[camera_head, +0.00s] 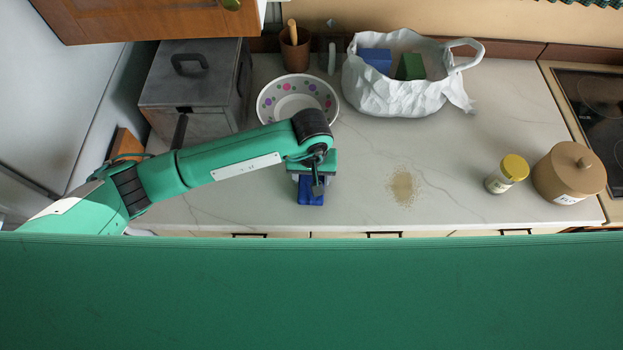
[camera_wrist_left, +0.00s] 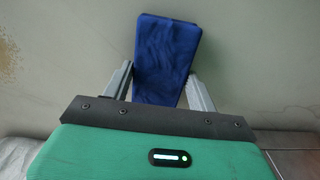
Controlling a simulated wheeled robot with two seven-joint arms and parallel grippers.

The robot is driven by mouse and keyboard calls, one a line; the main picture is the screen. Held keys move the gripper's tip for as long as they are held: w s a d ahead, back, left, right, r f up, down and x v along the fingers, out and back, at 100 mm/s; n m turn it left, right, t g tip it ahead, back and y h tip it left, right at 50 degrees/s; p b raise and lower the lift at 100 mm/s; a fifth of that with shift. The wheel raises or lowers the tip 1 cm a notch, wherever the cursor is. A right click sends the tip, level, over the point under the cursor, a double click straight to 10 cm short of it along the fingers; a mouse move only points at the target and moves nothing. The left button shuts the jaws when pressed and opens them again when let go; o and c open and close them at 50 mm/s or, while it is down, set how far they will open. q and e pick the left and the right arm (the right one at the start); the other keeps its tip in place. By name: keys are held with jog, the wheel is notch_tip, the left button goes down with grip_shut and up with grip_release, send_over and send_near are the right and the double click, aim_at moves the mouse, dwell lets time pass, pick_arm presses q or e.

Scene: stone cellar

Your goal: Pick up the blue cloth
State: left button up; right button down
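The blue cloth (camera_head: 311,192) is a folded, flat blue piece on the counter near its front edge, partly hidden under my left gripper in the head view. In the left wrist view the cloth (camera_wrist_left: 168,45) lies between the two grey fingers. My left gripper (camera_head: 317,186) is directly over the cloth, pointing down. In the left wrist view its fingers (camera_wrist_left: 160,72) are spread, one along each side of the cloth; I see no clear grip on it. My right gripper is not in view.
A dotted bowl (camera_head: 279,92) stands behind my left gripper, with a grey metal box (camera_head: 190,105) to its left. A white bag (camera_head: 395,98) holds blue and green things. Brown crumbs (camera_head: 403,187), a yellow-lidded jar (camera_head: 497,182) and a tan canister (camera_head: 560,185) are right.

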aim_at(312, 179)
pick_arm(q)
jog(key=shift+c, duration=0.7)
jog(key=shift+r, duration=0.5)
notch_tip(312, 179, up, 19)
jog(key=b, duration=0.6)
jog(key=shift+b, duration=0.4)
